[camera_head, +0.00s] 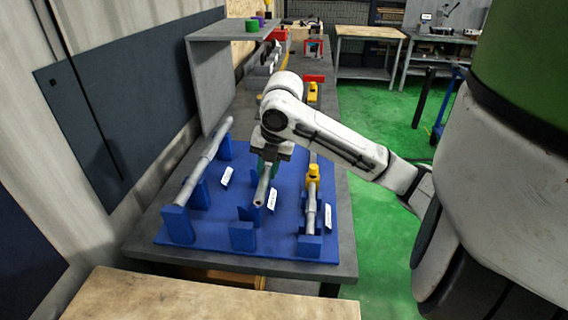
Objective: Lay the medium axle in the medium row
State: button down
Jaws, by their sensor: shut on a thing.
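A grey axle (263,189) is in my gripper (268,160), which is shut on it and points down over the middle of the blue rack board (215,240). The axle's near end points toward the camera, just above and right of a blue support (248,213) in the middle row. I cannot tell whether it touches that support. The front support (243,236) of this row is empty. My gripper hides the axle's far part. A longer grey axle (208,158) lies in the left row. Another grey axle (311,211) lies in the right row.
A yellow piece (313,172) stands on the right row. White labels (226,176) lie beside the rows. A grey shelf (212,85) stands at the back left of the grey table (347,235). A wooden surface (205,298) is in front.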

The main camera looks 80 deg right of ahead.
jog(key=w+d+f+p, duration=0.1)
jog(key=w+f, duration=0.4)
jog(key=f, duration=0.4)
jog(key=shift+d, duration=0.2)
jog(key=shift+f, duration=0.2)
jog(key=c, duration=0.9)
grip_release()
jog(key=shift+c, duration=0.2)
jog(key=shift+a, duration=0.1)
jog(key=d+v, duration=0.1)
jog(key=v, duration=1.1)
jog(key=shift+a+r+b, duration=0.2)
jog(key=shift+a+b, duration=0.2)
jog(key=shift+a, duration=0.1)
